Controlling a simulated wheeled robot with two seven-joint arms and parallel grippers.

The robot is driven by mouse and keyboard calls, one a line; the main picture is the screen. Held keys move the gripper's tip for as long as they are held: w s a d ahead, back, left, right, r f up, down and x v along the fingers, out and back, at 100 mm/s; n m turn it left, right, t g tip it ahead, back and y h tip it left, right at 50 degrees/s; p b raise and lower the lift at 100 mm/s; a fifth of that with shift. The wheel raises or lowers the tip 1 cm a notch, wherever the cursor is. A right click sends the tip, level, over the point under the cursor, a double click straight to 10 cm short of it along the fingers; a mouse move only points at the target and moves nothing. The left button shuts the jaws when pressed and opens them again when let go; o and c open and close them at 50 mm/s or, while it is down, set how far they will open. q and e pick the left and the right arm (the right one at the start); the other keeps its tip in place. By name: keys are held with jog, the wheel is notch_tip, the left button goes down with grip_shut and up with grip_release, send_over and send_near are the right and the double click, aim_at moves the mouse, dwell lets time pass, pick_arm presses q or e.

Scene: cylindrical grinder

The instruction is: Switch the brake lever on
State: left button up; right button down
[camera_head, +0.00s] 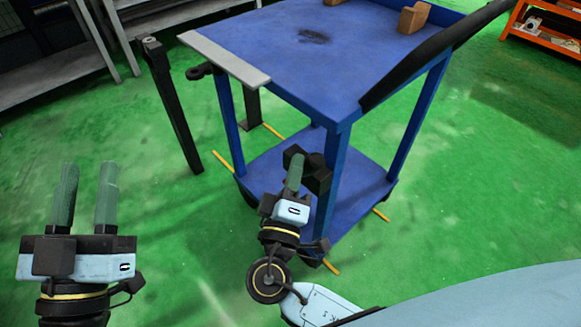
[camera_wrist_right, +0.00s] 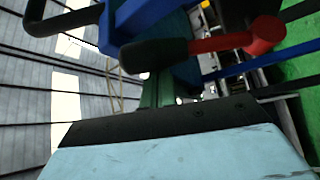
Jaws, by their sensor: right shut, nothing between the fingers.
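A lever, which looks like the brake lever (camera_wrist_right: 222,43), shows in the right wrist view, with a black grip at its left and a red arm ending in a round red end at its right. In the head view a black part (camera_head: 319,174) sits at the cart's near leg, and the red does not show. My right gripper (camera_head: 295,158) is shut and empty, its fingertips close beside that black part. Its green fingers show just below the lever's black grip in the wrist view (camera_wrist_right: 165,88); I cannot tell whether they touch it. My left gripper (camera_head: 88,164) is open and empty, away from the cart.
The blue cart (camera_head: 290,50) has a black handle (camera_head: 430,55) and a lower shelf (camera_head: 355,195). A black post (camera_head: 175,110) stands left of it. Grey shelving (camera_head: 50,65) and an orange rack (camera_head: 545,35) stand behind. Green floor (camera_head: 470,160) is clear at the right.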

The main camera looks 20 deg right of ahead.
pick_arm(q)
jog(key=shift+s+r, duration=0.15)
jog(key=shift+r, duration=0.1)
pick_arm(e)
jog(key=shift+s+d+f, duration=0.1)
jog(key=shift+s+d, duration=0.05)
jog(key=shift+s, duration=0.05)
pick_arm(q)
jog(key=shift+a+t, duration=0.1)
jog(key=shift+t, duration=0.2)
